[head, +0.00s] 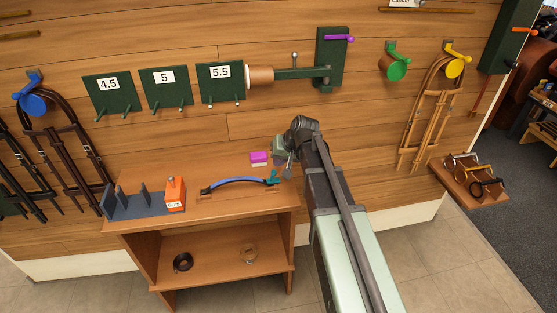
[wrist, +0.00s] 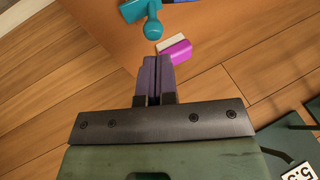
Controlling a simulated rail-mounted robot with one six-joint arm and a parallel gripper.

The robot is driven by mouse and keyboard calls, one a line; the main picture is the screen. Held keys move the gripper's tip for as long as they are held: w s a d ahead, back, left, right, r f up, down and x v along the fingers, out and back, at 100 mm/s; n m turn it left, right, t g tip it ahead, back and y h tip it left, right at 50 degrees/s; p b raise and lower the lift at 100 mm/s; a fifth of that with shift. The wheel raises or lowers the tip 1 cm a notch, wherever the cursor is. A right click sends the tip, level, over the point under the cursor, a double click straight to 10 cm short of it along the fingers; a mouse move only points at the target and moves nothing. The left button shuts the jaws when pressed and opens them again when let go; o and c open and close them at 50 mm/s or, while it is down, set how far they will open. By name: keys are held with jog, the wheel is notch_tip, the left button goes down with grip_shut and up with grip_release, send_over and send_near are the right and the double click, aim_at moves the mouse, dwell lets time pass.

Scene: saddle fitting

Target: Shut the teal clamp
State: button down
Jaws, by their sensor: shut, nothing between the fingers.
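The teal clamp (head: 272,178) is at the right end of a curved blue strip (head: 232,183) on the wooden bench. In the wrist view the teal clamp (wrist: 134,10) is at the top edge, partly cut off, with a round teal knob (wrist: 152,29) toward me. I cannot tell whether its jaw is open or shut. My gripper (head: 288,172) is just above and right of the clamp in the head view. In the wrist view my gripper (wrist: 155,60) has its fingers together, empty, pointing toward the knob with a visible gap.
An orange box (head: 175,194) and grey rack (head: 148,205) stand at the bench's left. Green numbered panels (head: 166,86) hang on the wall behind.

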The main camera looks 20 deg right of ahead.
jog(key=shift+w+d+r+p, duration=0.1)
jog(key=shift+w+r+p, duration=0.05)
jog(key=shift+r+p, duration=0.4)
jog(key=w+r+p+v, duration=0.1)
jog(key=w+p+v, duration=0.1)
jog(key=p+v, duration=0.9)
jog(key=shift+s+r, duration=0.2)
jog(key=shift+r, duration=0.2)
